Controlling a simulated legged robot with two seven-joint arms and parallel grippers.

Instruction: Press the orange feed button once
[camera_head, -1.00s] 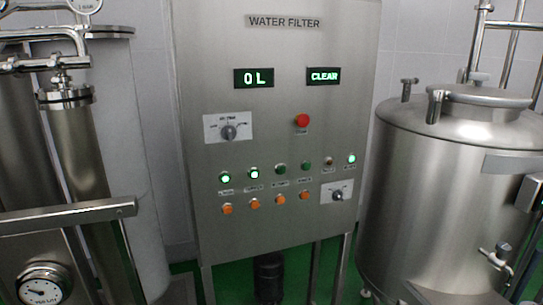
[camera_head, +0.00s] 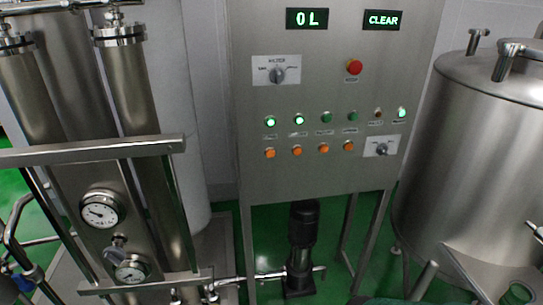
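A row of several small orange buttons runs along the lower part of the steel control panel (camera_head: 340,95), from the leftmost orange button (camera_head: 270,153) to the rightmost orange button (camera_head: 348,146). Their labels are too small to read, so I cannot tell which one is the feed button. Neither of my grippers shows, and nothing covers the orange buttons.
Above them are green lamps (camera_head: 270,121), a red knob (camera_head: 354,67), a selector switch (camera_head: 277,75) and displays reading "0 L" (camera_head: 307,18) and "CLEAR" (camera_head: 383,20). Filter columns with gauges (camera_head: 101,212) stand left, a steel tank (camera_head: 490,150) right, a pump (camera_head: 302,240) below.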

